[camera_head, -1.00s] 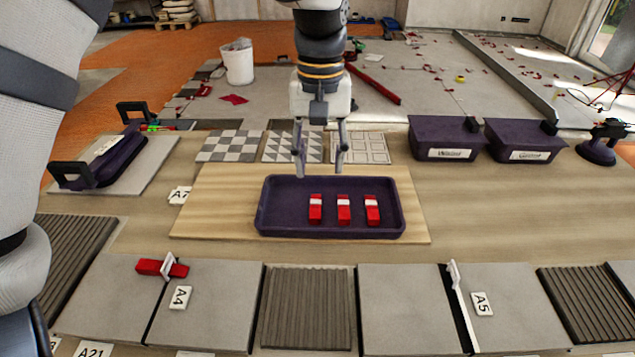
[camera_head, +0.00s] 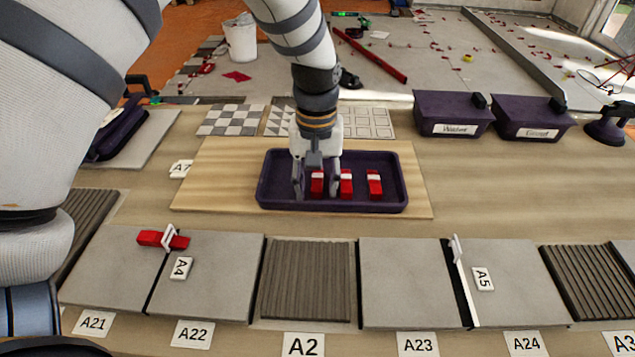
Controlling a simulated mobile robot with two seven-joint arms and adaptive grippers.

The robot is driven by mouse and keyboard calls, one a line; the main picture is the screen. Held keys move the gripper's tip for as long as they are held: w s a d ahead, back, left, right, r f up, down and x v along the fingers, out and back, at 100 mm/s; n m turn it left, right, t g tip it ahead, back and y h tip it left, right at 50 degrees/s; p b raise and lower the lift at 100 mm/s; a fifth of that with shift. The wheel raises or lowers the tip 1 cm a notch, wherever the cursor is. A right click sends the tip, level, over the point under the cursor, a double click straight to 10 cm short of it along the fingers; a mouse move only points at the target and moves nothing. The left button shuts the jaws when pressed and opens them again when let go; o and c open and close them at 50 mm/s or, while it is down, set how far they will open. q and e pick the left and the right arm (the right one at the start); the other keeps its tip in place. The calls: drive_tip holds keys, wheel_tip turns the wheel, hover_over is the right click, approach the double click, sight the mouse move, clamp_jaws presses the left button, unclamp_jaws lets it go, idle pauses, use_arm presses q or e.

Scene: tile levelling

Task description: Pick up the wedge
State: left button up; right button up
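Three red wedges with white bands stand in a row in a dark purple tray (camera_head: 385,207). The left wedge (camera_head: 317,184) is between the fingers of my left gripper (camera_head: 317,190), which is lowered into the tray. The fingers are spread on both sides of it, and I see a gap at the left finger. The middle wedge (camera_head: 346,184) is close beside the right finger. The right wedge (camera_head: 375,185) stands clear. Another red wedge (camera_head: 152,238) lies in a white clip (camera_head: 169,237) across the joint of two grey tiles. My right gripper is not in view.
The tray sits on a light wooden board (camera_head: 215,180). Two purple bins, one labelled Washer (camera_head: 453,115), stand at the back right. Grey tiles (camera_head: 405,280) line the front edge. The table right of the board is clear.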

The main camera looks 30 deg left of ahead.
use_arm(q)
drive_tip(key=c, duration=0.6)
drive_tip(key=shift+r, duration=0.15)
